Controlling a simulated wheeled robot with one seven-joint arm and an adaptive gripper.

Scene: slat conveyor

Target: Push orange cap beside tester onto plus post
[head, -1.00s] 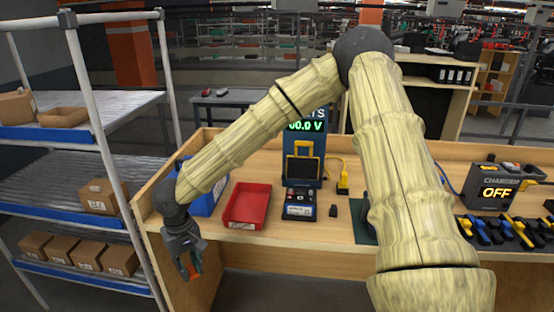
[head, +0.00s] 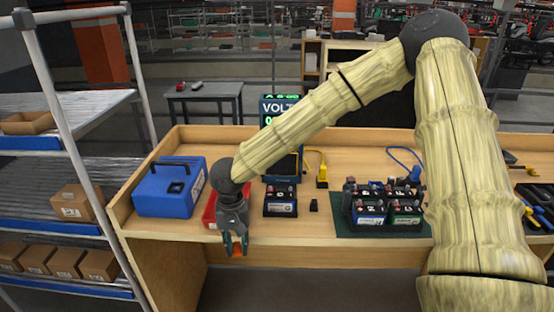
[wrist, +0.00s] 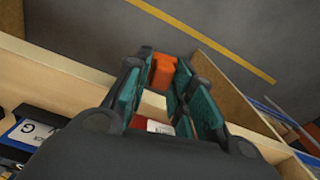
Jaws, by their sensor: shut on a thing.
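My gripper (head: 236,244) hangs at the front edge of the bench, in front of the red bin. It is shut on the orange cap (head: 238,252). In the wrist view the orange cap (wrist: 162,72) sits between the teal finger pads (wrist: 158,90). The tester (head: 268,108), with a "VOLT" sign, stands at the back, partly hidden by my arm. A black battery (head: 281,205) with a white and blue label stands in front of it, to the right of my gripper. Its plus post is too small to make out.
The red bin (head: 209,214) is partly hidden behind my gripper. A blue case (head: 165,190) stands at its left. Several batteries stand on a green mat (head: 345,226) at the right. A small black block (head: 314,205) and a yellow plug (head: 322,180) lie between.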

